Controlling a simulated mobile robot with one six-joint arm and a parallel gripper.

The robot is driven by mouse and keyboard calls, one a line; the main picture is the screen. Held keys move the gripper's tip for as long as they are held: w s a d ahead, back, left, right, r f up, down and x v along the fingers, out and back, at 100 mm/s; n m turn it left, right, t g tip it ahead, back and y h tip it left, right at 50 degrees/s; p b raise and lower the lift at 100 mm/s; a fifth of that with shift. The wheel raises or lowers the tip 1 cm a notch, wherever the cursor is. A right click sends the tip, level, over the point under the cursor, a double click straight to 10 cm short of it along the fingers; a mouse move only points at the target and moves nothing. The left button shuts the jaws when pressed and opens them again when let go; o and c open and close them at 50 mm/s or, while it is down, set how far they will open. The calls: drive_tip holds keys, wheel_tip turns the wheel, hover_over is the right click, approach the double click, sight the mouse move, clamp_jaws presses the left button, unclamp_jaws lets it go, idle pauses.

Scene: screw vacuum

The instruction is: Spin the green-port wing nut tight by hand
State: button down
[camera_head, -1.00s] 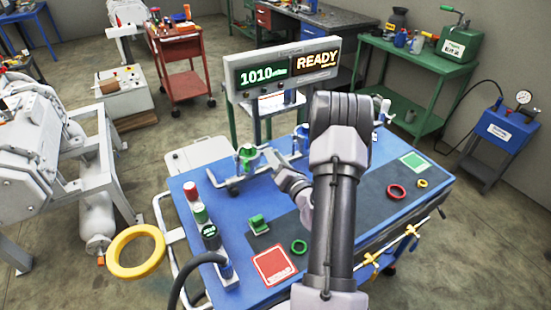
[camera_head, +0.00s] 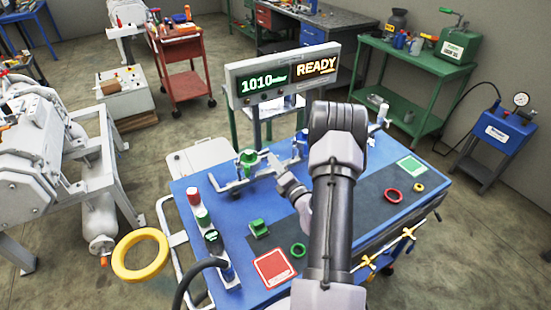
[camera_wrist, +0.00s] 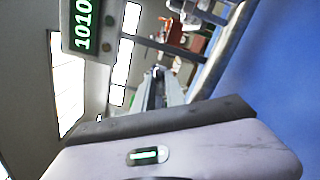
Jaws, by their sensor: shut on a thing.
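The green port (camera_head: 248,158) stands on the silver pipework at the far left of the blue bench (camera_head: 210,180). My gripper (camera_head: 268,160) reaches up and left to the right side of this port, with its jaws close together. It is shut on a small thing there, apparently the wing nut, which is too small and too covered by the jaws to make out. In the wrist view my gripper (camera_wrist: 158,76) shows as narrow grey fingers beyond the pale wrist housing, close together at the tip. My arm hides the middle of the pipework.
A display panel (camera_head: 284,75) reading 1010 and READY stands behind the port.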

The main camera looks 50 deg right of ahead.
drive_tip(key=shift+a+f+m+p, duration=0.1)
drive_tip(key=shift+m+p, duration=2.4)
drive_tip(key=shift+m, duration=4.85)
drive_tip(key=shift+f+m+p, duration=0.1)
drive_tip(key=shift+m+p, duration=2.35)
drive_tip(key=shift+m, duration=5.2)
drive_tip(key=c, duration=1.4)
unclamp_jaws()
